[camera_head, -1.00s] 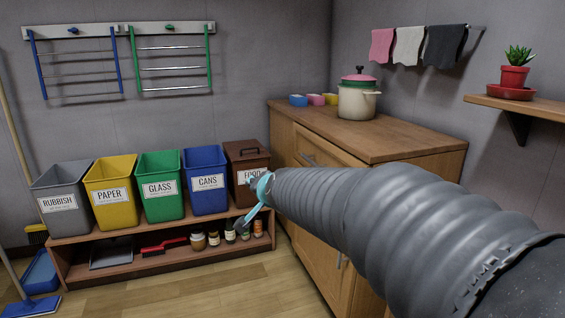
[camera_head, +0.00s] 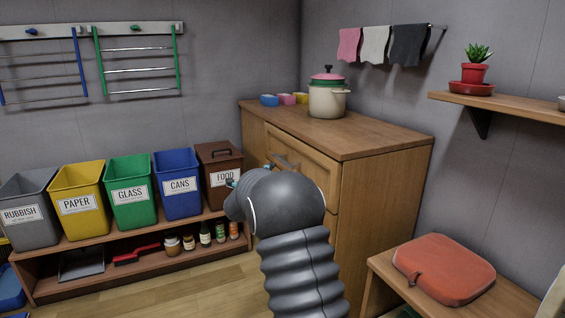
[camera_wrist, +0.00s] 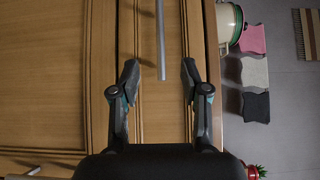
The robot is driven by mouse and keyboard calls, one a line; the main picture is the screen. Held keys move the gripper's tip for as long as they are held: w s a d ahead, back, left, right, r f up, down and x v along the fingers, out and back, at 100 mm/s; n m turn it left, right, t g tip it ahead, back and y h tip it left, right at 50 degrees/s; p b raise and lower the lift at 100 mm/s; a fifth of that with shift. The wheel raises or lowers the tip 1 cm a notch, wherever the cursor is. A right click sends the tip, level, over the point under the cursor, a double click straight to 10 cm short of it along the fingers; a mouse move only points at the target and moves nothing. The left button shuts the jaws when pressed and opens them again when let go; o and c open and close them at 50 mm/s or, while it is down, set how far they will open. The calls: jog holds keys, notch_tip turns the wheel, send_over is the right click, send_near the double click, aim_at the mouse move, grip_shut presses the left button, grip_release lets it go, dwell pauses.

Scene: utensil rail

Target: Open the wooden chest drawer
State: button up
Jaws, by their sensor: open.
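The wooden chest (camera_head: 375,190) stands against the back right wall. Its top drawer (camera_head: 318,172) looks shut, its front lying within the chest's face. The drawer's grey bar handle (camera_head: 287,161) shows just above my arm. In the wrist view the handle (camera_wrist: 161,45) runs down from the top edge, and its lower end lies in line with the gap between my fingers. My gripper (camera_wrist: 160,72) is open, one finger on each side of that line, and holds nothing. In the head view my arm hides most of the gripper. I cannot tell how far the fingers are from the drawer front.
Labelled bins, including the brown food bin (camera_head: 220,168), stand on a low shelf to the left. A bench with a red cushion (camera_head: 443,268) is at the lower right. The floor in front is bare.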

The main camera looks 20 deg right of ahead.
aim_at(282, 161)
jog(key=p+x, duration=0.1)
jog(key=x, duration=1.2)
jog(key=shift+p, duration=0.35)
grip_shut()
